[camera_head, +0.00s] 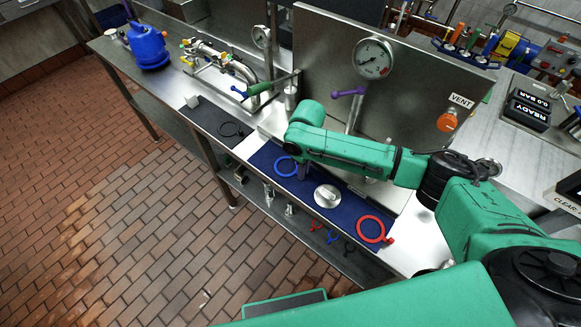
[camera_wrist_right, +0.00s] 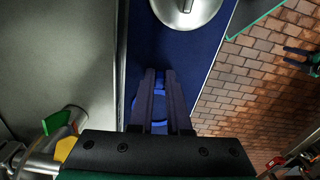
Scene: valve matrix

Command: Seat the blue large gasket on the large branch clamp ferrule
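The blue large gasket (camera_head: 286,167) is a blue ring lying on the dark blue mat. My right gripper (camera_head: 304,171) points down at the gasket's right side, low over the mat. In the right wrist view, the two fingers (camera_wrist_right: 160,78) stand a narrow gap apart over the gasket (camera_wrist_right: 151,112), with bright blue showing between them. I cannot tell whether they are closed on it. The fingers hide part of the ring. A steel pipe assembly (camera_head: 222,62) stands at the back left of the bench; I cannot pick out the large branch ferrule for sure. My left gripper is not in view.
A silver round piece (camera_head: 327,196) and a red ring (camera_head: 371,230) lie to the right on the mat (camera_head: 263,158). A black ring (camera_head: 231,129) lies on a black mat. A steel panel with a gauge (camera_head: 373,58) stands behind. A blue jug (camera_head: 148,46) is far left.

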